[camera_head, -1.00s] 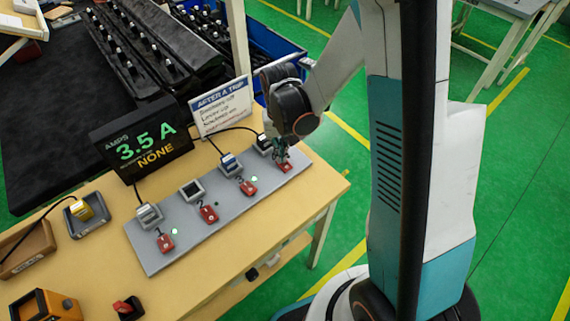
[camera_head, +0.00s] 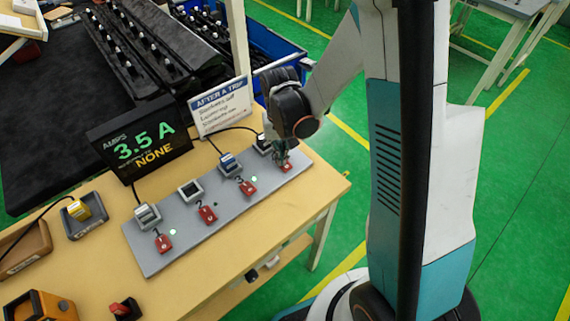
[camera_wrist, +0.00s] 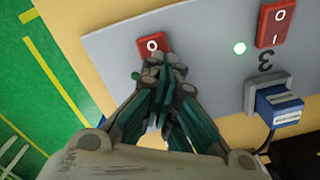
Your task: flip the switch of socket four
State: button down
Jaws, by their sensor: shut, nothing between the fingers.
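A grey power strip (camera_head: 152,262) lies on the wooden table with a row of red rocker switches. The switch of socket four (camera_head: 285,166) is at the far right end, partly hidden by my gripper (camera_head: 280,156). In the wrist view this red switch (camera_wrist: 152,46) shows its "0" mark, and my fingertips (camera_wrist: 165,66) are at its near edge. My gripper is shut with nothing in it. I cannot tell whether it touches the switch.
A black display (camera_head: 143,142) reads 3.5 A and NONE. A white sign (camera_head: 221,106) headed "AFTER A TRIP" stands behind the strip. A blue plug (camera_head: 230,163) sits in socket three; socket two (camera_head: 190,190) looks empty. A yellow plug (camera_head: 78,208) lies in a grey tray at left.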

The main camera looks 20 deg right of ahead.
jog(key=shift+f, duration=0.15)
jog(key=shift+r+p, duration=2.15)
jog(key=shift+r, duration=1.35)
jog(key=shift+s+r, duration=0.1)
jog(key=shift+r, duration=0.15)
jog(key=s+r+n+t+b, duration=0.2)
jog(key=s+r+t+b, duration=0.4)
jog(key=s+r, duration=0.6)
jog(key=shift+s+r+t+b, duration=0.35)
jog(key=shift+s+t, duration=0.25)
jog(key=shift+s, duration=0.8)
